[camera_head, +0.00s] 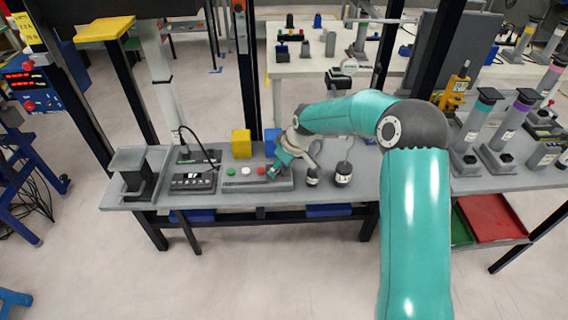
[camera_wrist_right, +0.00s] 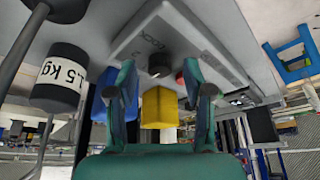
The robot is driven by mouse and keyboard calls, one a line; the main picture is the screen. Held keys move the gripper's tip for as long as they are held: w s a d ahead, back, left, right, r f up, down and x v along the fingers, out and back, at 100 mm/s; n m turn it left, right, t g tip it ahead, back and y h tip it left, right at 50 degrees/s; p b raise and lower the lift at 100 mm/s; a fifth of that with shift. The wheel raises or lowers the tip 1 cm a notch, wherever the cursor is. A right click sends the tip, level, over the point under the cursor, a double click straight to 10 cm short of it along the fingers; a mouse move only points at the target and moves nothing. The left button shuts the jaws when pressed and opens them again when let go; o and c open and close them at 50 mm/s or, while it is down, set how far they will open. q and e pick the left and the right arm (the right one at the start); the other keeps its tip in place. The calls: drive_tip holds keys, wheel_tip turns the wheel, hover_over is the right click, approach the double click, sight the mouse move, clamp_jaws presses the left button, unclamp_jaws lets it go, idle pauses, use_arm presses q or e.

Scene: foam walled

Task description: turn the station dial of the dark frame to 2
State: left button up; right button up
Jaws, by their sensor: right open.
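My right gripper (camera_head: 275,168) is over the right part of a grey button panel (camera_head: 240,185) on the workbench. In the right wrist view the gripper (camera_wrist_right: 164,92) is open, with nothing between its fingertips. A small dark round dial (camera_wrist_right: 159,66) sits on the panel (camera_wrist_right: 200,45), just beyond the fingertips and near the middle of the gap. In the head view the gripper covers the dial. A green button (camera_head: 230,171), a white button (camera_head: 245,171) and a red button (camera_head: 261,171) stand left of it. My left gripper is out of view.
A yellow block (camera_head: 241,143) stands behind the panel, with a blue one (camera_head: 270,140) right of it. Two dark weights with hooks (camera_head: 313,176) (camera_head: 343,173) stand close to the right of the gripper. A black keypad unit (camera_head: 192,180) lies to the left.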

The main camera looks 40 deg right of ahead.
drive_tip(key=shift+w+f, duration=0.1)
drive_tip(key=shift+f, duration=0.2)
